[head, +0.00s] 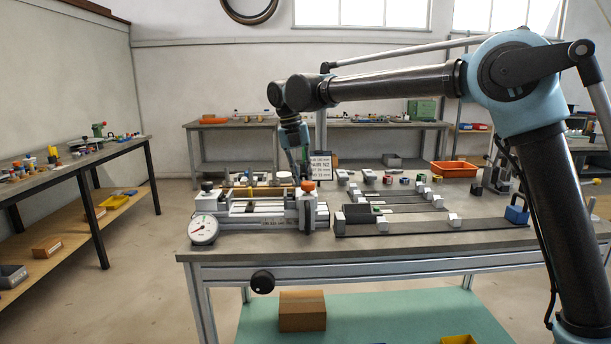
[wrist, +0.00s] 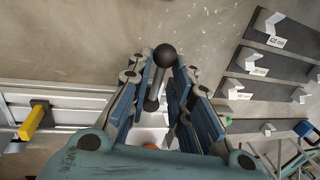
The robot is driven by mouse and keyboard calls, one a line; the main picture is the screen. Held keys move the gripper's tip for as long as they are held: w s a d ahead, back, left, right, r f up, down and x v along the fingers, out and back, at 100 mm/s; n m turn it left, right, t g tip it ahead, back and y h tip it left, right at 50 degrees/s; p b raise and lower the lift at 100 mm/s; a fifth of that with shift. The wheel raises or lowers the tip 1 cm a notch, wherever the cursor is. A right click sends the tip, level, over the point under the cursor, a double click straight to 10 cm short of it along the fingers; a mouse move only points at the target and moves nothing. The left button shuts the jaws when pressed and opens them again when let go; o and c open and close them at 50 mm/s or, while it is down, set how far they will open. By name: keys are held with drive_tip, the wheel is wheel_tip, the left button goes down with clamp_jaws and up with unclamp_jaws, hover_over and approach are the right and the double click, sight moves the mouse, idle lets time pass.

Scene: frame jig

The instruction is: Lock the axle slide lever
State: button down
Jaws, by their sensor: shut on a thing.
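The frame jig (head: 262,214) stands at the left end of the workbench. My gripper (head: 304,176) reaches down over its right end, by an orange-topped knob (head: 307,186). In the wrist view, a dark lever (wrist: 154,92) with a black ball end (wrist: 165,55) lies between the blue-padded fingers of my gripper (wrist: 162,80), which is shut on it. The ball sticks out past the fingertips. I cannot make out the lever in the head view.
A round dial gauge (head: 203,230) is at the jig's front left corner. A small sign (head: 320,167) stands behind the gripper. Dark rails with light blocks (head: 453,219) lie to the right. An orange tray (head: 455,169) and a blue padlock-shaped thing (head: 516,212) are farther right.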

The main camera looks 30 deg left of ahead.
drive_tip(key=c, duration=1.7)
unclamp_jaws()
wheel_tip(320, 180, up, 12)
drive_tip(key=s+a, duration=0.1)
drive_tip(key=shift+a, duration=0.4)
drive_tip(key=shift+f, duration=0.15)
